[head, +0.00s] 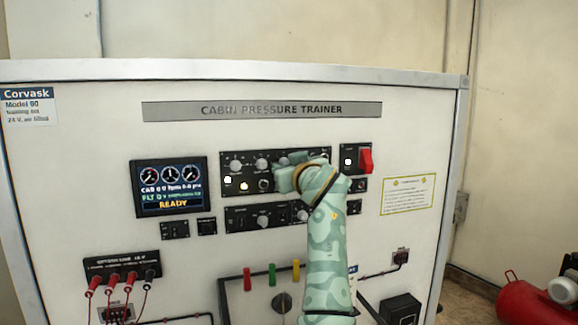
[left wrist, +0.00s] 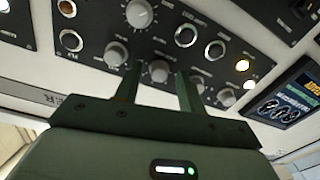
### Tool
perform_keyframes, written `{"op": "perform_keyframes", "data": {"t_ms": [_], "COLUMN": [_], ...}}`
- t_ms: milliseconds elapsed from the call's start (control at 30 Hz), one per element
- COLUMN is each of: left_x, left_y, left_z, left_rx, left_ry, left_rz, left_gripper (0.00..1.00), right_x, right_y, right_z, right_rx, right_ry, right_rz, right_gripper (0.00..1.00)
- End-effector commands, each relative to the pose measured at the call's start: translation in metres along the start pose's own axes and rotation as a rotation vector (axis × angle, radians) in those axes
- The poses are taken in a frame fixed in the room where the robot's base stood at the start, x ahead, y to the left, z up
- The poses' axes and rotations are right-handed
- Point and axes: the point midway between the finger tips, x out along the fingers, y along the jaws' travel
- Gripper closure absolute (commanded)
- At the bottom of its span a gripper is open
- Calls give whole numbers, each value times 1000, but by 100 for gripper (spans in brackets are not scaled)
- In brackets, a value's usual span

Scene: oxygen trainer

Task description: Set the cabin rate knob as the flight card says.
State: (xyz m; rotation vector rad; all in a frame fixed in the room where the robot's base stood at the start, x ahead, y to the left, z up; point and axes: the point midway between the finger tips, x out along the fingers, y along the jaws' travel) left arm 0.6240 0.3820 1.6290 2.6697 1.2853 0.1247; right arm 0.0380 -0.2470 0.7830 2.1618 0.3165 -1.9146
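The black control panel (head: 250,174) carries a row of grey round knobs, and its small labels cannot be read. My left gripper (head: 284,178) is at this panel and hides part of it in the head view. In the left wrist view the picture is turned over, and the two fingers of my left gripper (left wrist: 159,84) stand apart, one on each side of a grey knob (left wrist: 160,71). Whether they touch it I cannot tell. No label confirms which knob is the cabin rate one. A yellow-bordered card (head: 408,195) is on the right; its text is unreadable. My right gripper is not in view.
A display (head: 170,187) left of the knobs reads READY. A red switch guard (head: 367,160) is right of them. A second black panel (head: 242,217) lies below. Red and black plugs (head: 110,282) with cables are at lower left. Neighbouring knobs (left wrist: 117,53) stand close to the fingers.

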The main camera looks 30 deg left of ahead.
Motion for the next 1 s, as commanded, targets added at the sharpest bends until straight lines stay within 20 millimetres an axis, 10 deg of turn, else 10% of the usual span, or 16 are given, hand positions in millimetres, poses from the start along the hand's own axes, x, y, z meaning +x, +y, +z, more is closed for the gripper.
{"op": "perform_keyframes", "data": {"t_ms": [167,1000], "left_x": [0,0], "left_y": [0,0], "left_z": [0,-2], "left_rx": [0,372], "left_ry": [0,13], "left_rz": [0,3], "left_gripper": [100,100], "right_x": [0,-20], "right_y": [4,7], "right_z": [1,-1], "right_rx": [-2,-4], "right_ry": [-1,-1], "right_rz": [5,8], "right_gripper": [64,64]}}
